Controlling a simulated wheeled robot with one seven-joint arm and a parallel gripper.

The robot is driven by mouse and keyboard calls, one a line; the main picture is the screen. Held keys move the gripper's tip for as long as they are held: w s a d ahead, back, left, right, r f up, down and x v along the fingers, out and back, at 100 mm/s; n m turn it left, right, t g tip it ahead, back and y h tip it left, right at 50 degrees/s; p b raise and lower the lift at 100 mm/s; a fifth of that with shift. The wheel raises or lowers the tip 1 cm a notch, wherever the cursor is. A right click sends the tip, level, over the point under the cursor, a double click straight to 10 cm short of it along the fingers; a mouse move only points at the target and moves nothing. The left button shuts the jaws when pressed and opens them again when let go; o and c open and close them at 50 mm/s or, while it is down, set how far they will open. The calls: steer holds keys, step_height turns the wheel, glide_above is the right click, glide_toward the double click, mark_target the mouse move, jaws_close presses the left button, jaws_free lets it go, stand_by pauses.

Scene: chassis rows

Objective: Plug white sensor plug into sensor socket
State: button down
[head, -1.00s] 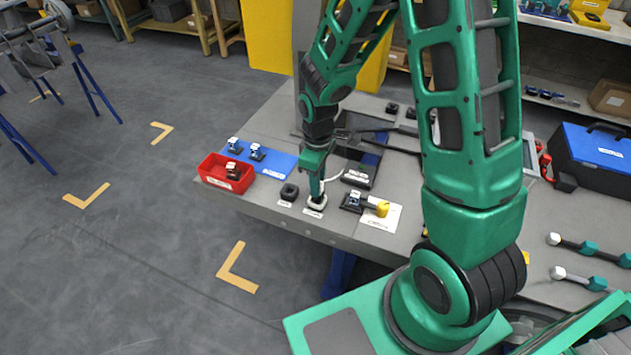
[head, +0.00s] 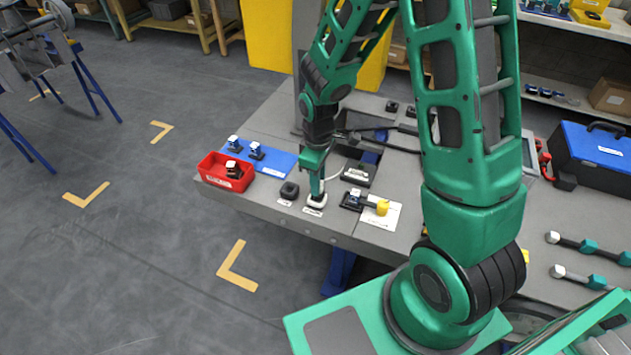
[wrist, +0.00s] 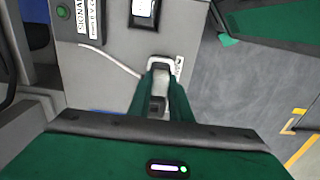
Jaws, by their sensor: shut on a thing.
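The white sensor plug (wrist: 158,62) is between my gripper's fingers, with a thin white cable running from it to the left. In the head view, my gripper (head: 316,194) points straight down at the table's near edge, shut on the white plug (head: 316,202). The plug is low, at a small white label on the tabletop. The sensor socket is not clearly visible, hidden under the plug and fingers. I cannot tell how far the plug is in.
A dark round-topped fitting (head: 289,190) stands just left of my gripper. A box with a signal label (head: 357,175) stands behind it, and a yellow-capped part (head: 382,207) to the right. A red bin (head: 225,172) and blue mat (head: 272,160) lie further left.

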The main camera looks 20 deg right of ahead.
steer(key=shift+f, duration=1.2)
steer(key=c, duration=1.5)
jaws_free()
steer(key=shift+c, duration=0.2)
step_height(320, 180, up, 11)
steer(key=shift+f, duration=0.15)
steer(key=shift+d, duration=0.1)
steer(key=s+d+r+m, duration=1.1)
steer(key=s+d+r, duration=0.1)
steer(key=s+d, duration=0.35)
steer(key=s+d+r+m, duration=0.1)
steer(key=s+m, duration=0.3)
steer(key=s, duration=0.4)
steer(key=shift+s+d+r, duration=0.2)
steer(key=shift+s+r, duration=0.15)
